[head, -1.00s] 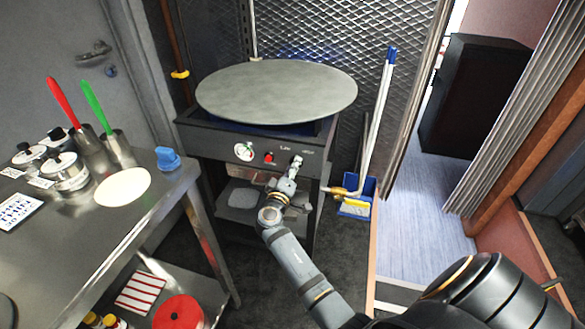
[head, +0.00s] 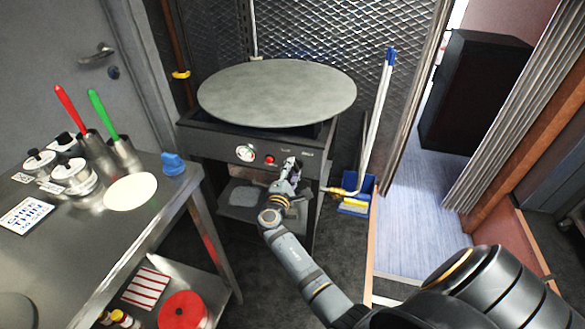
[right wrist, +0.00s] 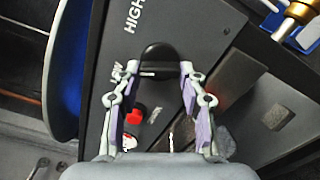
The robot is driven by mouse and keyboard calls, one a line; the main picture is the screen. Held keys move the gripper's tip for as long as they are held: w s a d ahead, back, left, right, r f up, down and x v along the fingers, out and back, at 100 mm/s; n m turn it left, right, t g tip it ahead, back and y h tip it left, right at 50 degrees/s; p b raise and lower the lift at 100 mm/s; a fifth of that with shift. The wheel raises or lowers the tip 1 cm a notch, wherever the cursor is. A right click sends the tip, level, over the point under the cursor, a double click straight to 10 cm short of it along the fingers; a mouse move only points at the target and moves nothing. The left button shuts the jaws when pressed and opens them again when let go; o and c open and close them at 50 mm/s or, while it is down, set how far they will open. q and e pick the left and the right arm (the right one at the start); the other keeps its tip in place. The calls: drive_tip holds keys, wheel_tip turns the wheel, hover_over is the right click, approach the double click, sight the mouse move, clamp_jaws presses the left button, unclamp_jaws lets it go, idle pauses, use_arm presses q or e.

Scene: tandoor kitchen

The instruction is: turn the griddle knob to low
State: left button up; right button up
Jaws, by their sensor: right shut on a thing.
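The griddle (head: 277,93) is a large round grey plate on a dark stand. Its black knob (right wrist: 158,62) shows in the right wrist view, on the front panel beside the printed words HIGH and LOW. A short white mark is on the knob's near side. My right gripper (right wrist: 160,70) has its two fingers on either side of the knob and is shut on it. In the head view the right gripper (head: 290,168) is at the right part of the panel and hides most of the knob. My left gripper is not in view.
A red button (head: 269,159) and a white dial (head: 246,153) sit left of the knob. A steel table (head: 90,235) with pots and utensils stands at the left. A blue dustpan (head: 356,195) with long handles stands right of the stand.

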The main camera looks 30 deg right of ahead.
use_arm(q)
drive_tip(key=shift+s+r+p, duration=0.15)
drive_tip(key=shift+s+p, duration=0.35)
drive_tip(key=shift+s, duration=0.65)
use_arm(e)
drive_tip(key=shift+f+n, duration=0.1)
drive_tip(key=shift+n, duration=1.1)
drive_tip(key=o, duration=1.1)
drive_tip(key=shift+o, duration=0.2)
